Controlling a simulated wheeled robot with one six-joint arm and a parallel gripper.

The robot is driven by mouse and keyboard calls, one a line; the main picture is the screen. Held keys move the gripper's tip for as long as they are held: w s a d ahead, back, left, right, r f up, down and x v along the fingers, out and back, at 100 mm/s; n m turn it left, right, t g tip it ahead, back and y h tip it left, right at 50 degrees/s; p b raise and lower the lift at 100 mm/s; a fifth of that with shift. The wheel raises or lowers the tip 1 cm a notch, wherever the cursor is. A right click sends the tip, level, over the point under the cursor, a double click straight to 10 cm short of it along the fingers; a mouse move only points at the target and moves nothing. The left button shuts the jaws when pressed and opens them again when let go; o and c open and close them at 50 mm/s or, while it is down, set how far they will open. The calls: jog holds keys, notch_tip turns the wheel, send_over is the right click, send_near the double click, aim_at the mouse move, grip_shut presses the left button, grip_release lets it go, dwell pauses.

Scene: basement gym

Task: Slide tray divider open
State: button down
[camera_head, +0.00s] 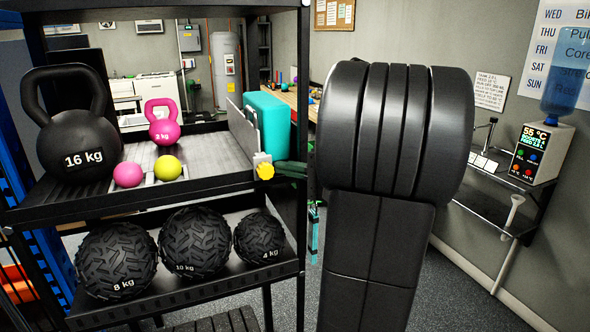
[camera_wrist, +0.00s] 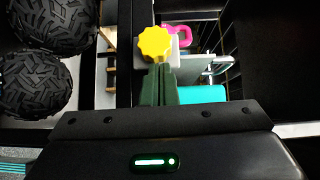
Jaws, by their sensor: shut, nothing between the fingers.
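The tray divider (camera_head: 240,128) is a thin upright grey panel on the upper shelf, beside a teal block (camera_head: 272,125). A yellow lobed knob (camera_head: 265,171) sits on a small pale plate at the divider's near end. The knob also shows in the wrist view (camera_wrist: 154,43). My gripper (camera_head: 279,168) comes from the right, with its dark green fingers just beside the knob. In the wrist view its fingers (camera_wrist: 160,72) are together and empty, with the tips at the knob's edge. I cannot tell whether they touch it.
The upper shelf (camera_head: 190,198) holds a black 16 kg kettlebell (camera_head: 75,130), a pink kettlebell (camera_head: 163,125), and pink (camera_head: 128,174) and yellow (camera_head: 168,168) balls. Textured balls (camera_head: 194,243) fill the shelf below. A black post stands beside my gripper. A dispenser (camera_head: 535,153) stands at right.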

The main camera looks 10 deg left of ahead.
jog(key=s+a+b, duration=0.1)
jog(key=s+a, duration=0.2)
jog(key=a, duration=0.1)
jog(key=s+a+b, duration=0.2)
jog(key=a, duration=0.2)
jog(key=s+a+b, duration=0.1)
jog(key=s+a, duration=0.2)
jog(key=a, duration=0.1)
jog(key=shift+s+a, duration=0.25)
jog(key=shift+s, duration=0.05)
jog(key=shift+w, duration=0.1)
